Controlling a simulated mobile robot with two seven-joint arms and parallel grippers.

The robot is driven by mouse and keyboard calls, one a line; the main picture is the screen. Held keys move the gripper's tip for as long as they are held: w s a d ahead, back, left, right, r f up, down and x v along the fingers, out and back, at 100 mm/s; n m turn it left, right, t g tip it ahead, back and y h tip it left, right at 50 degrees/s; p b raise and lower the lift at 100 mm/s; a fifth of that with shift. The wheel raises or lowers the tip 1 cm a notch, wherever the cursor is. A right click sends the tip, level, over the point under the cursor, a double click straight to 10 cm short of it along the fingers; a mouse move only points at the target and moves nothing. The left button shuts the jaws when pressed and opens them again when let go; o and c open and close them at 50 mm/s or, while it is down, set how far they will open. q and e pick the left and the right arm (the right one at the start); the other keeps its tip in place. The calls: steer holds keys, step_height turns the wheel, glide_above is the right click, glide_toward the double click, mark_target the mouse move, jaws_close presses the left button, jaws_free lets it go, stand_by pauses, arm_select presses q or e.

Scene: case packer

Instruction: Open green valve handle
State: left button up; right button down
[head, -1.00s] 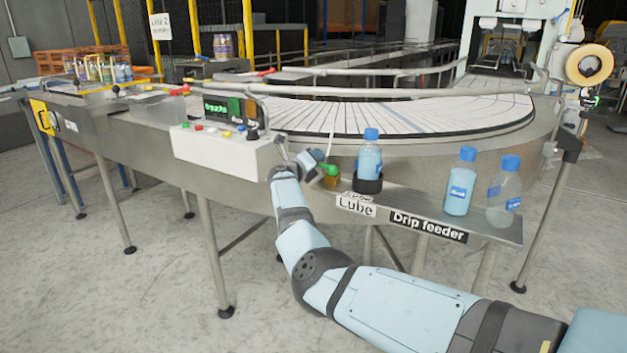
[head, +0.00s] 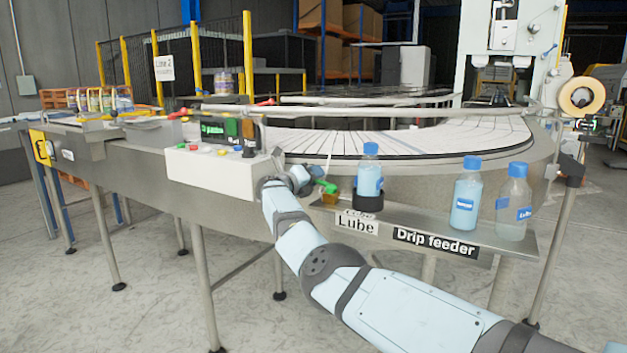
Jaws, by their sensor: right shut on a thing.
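The green valve handle (head: 328,187) sits on a small brass-coloured valve (head: 329,199) at the left end of the drip feeder shelf, just left of the bottle in the black holder. My right gripper (head: 317,183) is at the handle's left end, shut on it; the fingers are small and partly hidden by the wrist. The handle shows as a short green bar, lying roughly level. My left gripper is out of view.
A blue-capped bottle (head: 369,172) stands in a black holder (head: 368,200) right of the valve. Two more bottles, one pale blue (head: 466,197) and one clear (head: 514,207), stand farther right. A white control box (head: 215,168) is left of my wrist; the curved conveyor (head: 410,145) runs behind.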

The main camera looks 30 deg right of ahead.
steer(key=shift+d, duration=0.1)
steer(key=c, duration=0.8)
jaws_free()
steer(key=p+v, duration=0.1)
steer(key=v, duration=1.3)
steer(key=shift+d+p, duration=0.1)
steer(key=shift+p, duration=0.25)
